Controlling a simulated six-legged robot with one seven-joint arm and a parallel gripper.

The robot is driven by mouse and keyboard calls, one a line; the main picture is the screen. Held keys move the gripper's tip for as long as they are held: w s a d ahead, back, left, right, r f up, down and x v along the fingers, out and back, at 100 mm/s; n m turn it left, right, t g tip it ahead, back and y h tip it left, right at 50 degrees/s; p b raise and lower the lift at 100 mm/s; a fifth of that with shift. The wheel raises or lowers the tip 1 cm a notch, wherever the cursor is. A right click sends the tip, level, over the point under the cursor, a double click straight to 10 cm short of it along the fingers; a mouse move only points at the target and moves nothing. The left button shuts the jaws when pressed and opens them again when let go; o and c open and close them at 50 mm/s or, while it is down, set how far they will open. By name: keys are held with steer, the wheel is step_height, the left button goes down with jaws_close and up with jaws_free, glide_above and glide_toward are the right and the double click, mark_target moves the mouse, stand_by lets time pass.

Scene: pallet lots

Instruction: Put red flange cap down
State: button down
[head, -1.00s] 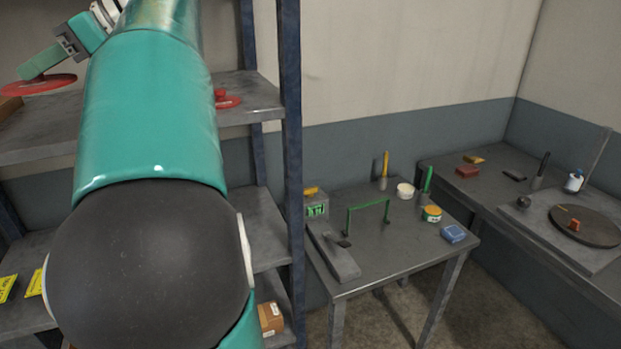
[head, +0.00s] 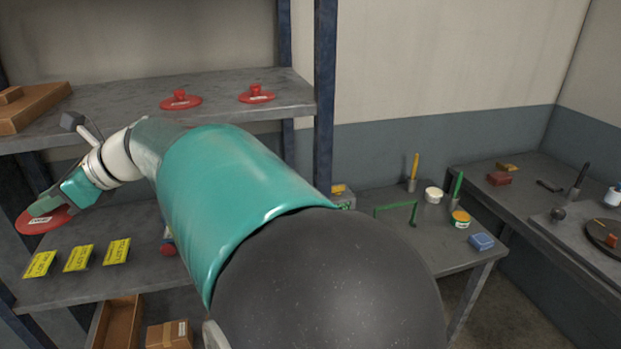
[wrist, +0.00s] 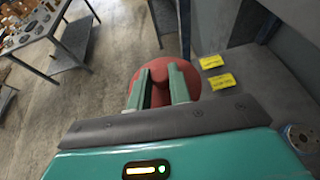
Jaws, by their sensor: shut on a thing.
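My gripper (head: 45,203) is at the left of the head view, shut on a red flange cap (head: 38,222), a round disc with a white label. In the wrist view the two fingers (wrist: 163,92) close on the cap's middle, and the red disc (wrist: 133,76) spreads out around and below them. The cap is at the left end of the middle shelf (head: 150,275), by its yellow cards. I cannot tell whether it touches the shelf. Two more red flange caps, one at left (head: 181,101) and one at right (head: 257,95), lie on the upper shelf (head: 130,92).
Several yellow cards (head: 78,257) lie on the middle shelf. A brown wooden box (head: 30,108) is on the upper shelf's left. A carton (head: 170,335) sits lower down. A blue post (head: 325,70) bounds the rack. A grey table (head: 440,255) with small items stands at right.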

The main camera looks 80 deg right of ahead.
steer(key=w+a+f, duration=0.4)
steer(key=f, duration=0.5)
steer(key=w+a+f, duration=0.4)
steer(key=a+f, duration=0.1)
steer(key=f, duration=0.5)
steer(key=w+a+f+m+h, duration=0.1)
steer(key=w+a+f, duration=0.3)
steer(key=f, duration=0.6)
steer(key=shift+w+a+f, duration=0.15)
steer(key=shift+a, duration=0.5)
steer(key=shift+s+d, duration=0.1)
steer(key=shift+s, duration=0.15)
